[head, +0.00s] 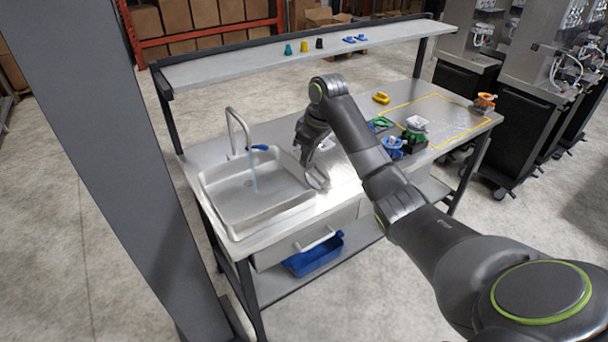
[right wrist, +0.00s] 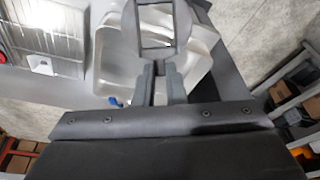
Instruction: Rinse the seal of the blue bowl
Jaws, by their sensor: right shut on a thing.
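My right gripper (head: 311,166) is shut on a grey, flat, rounded piece (head: 319,180) at the right rim of the sink (head: 222,222). The right wrist view shows the piece (right wrist: 170,52) with a square opening, between the fingertips (right wrist: 158,70) and over the pale basin. I cannot tell for sure that it is the seal. A stream of water (head: 252,175) falls from the tap (head: 236,118) into the sink, to the left of the held piece and apart from it. A blue and white part (head: 392,147), perhaps the blue bowl, stands on the bench to the right. My left gripper is out of view.
A green part (head: 381,123), a white and green part (head: 416,128), a yellow part (head: 381,97) and an orange part (head: 485,102) stand on the bench. Small items sit on the raised shelf (head: 230,65). A blue bin (head: 315,257) is below. Dispensers stand at right.

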